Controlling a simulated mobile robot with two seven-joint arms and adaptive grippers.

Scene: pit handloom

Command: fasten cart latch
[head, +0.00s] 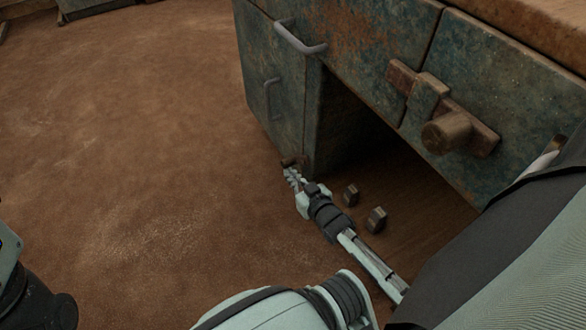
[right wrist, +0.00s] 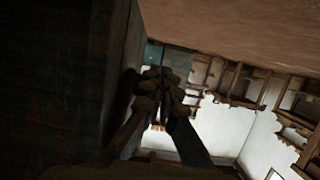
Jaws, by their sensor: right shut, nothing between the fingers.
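A blue-green, rusty metal cart or cabinet (head: 375,45) fills the upper right of the head view. A brown latch bar (head: 484,141) runs through a bracket (head: 428,97) on its right front panel, with a thick round knob (head: 447,132) sticking out. My right gripper (head: 291,175) is shut and empty, low by the bottom corner of the left panel, close to a small brown piece (head: 290,162) there. I cannot tell whether they touch. In the right wrist view its closed fingers (right wrist: 163,80) are beside a dark wall. My left gripper is not in view.
A grey bar handle (head: 300,40) and a smaller handle (head: 271,99) stick out from the cart. Below the cart is a dark open recess, with two small brown blocks (head: 351,195) (head: 376,219) near my right arm. The brown floor (head: 150,150) to the left is clear.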

